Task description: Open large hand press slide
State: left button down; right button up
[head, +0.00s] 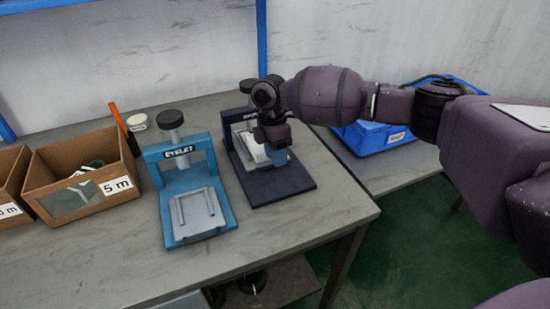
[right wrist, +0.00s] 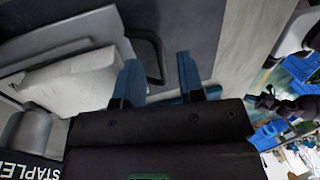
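A dark blue hand press (head: 282,184) stands near the table's right edge. In the right wrist view its frame bears the letters "STAPLE" (right wrist: 30,170). Its grey-white slide (right wrist: 70,85) lies on the dark base, with a black loop handle (right wrist: 155,58) at its end. My right gripper (head: 278,156) is over the press's slide and hides part of it. In the right wrist view the gripper's blue fingers (right wrist: 160,80) are apart, with the handle showing between them; contact cannot be told. My left gripper is not in view.
A light blue press marked "EYELET" (head: 182,155) stands just left of the dark press. Cardboard boxes (head: 85,172) stand at the left, with an orange-handled tool (head: 118,120) beside them. A blue crate (head: 372,138) is at the right. The front table top (head: 110,265) is clear.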

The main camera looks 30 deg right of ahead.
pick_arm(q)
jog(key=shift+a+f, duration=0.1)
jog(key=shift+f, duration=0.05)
pick_arm(e)
jog(key=shift+s+f, duration=0.1)
jog(key=shift+f, duration=0.45)
